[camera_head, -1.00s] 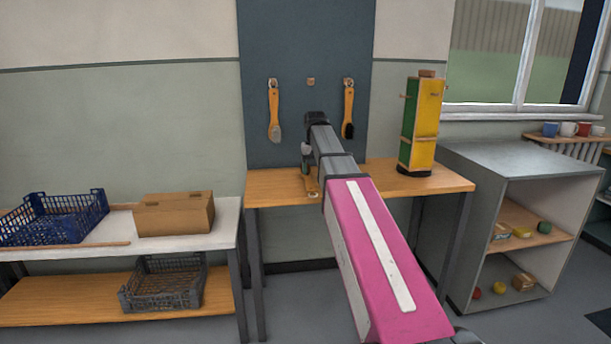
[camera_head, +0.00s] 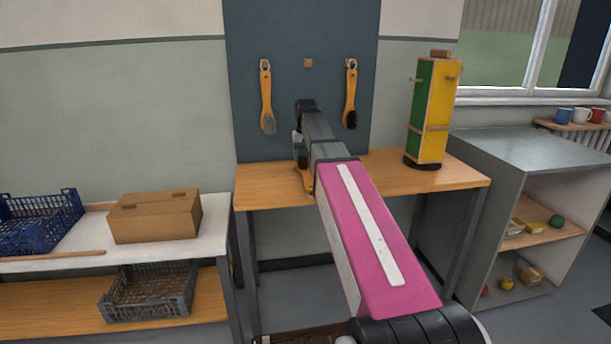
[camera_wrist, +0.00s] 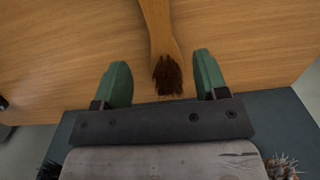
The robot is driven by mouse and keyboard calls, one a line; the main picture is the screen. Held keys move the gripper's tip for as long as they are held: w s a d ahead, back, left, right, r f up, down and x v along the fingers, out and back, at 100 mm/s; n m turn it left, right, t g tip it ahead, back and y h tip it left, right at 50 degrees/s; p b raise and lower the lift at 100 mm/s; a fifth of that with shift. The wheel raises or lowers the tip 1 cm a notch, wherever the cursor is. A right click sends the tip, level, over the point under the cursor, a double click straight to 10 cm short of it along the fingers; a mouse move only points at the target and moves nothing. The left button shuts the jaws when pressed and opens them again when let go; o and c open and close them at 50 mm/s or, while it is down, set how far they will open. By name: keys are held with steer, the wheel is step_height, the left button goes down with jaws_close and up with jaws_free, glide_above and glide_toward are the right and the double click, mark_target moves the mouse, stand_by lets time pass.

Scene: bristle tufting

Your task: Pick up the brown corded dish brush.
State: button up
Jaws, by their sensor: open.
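The brush with dark brown bristles (camera_wrist: 167,76) lies on the wooden table in the wrist view. Its light wooden handle runs up out of the top edge, and no cord shows. My gripper (camera_wrist: 161,62) is open, its two green fingers on either side of the brush's bristle end with a gap on both sides. I cannot tell how high the fingers are above the table. In the head view, part of the brush (camera_head: 304,181) shows beside my arm, which hides the rest. My gripper (camera_head: 299,150) is mostly hidden there too.
Two brushes hang on the dark panel (camera_head: 335,40), one grey-bristled (camera_head: 266,98) and one black-bristled (camera_head: 351,95), with a bare peg (camera_head: 308,62) between. A green and yellow tower (camera_head: 433,110) stands on the table's (camera_head: 264,188) right. The table's left part is clear.

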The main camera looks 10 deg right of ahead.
mark_target(306, 173)
steer(key=shift+f, duration=3.45)
steer(key=shift+c, duration=0.3)
steer(key=c, duration=1)
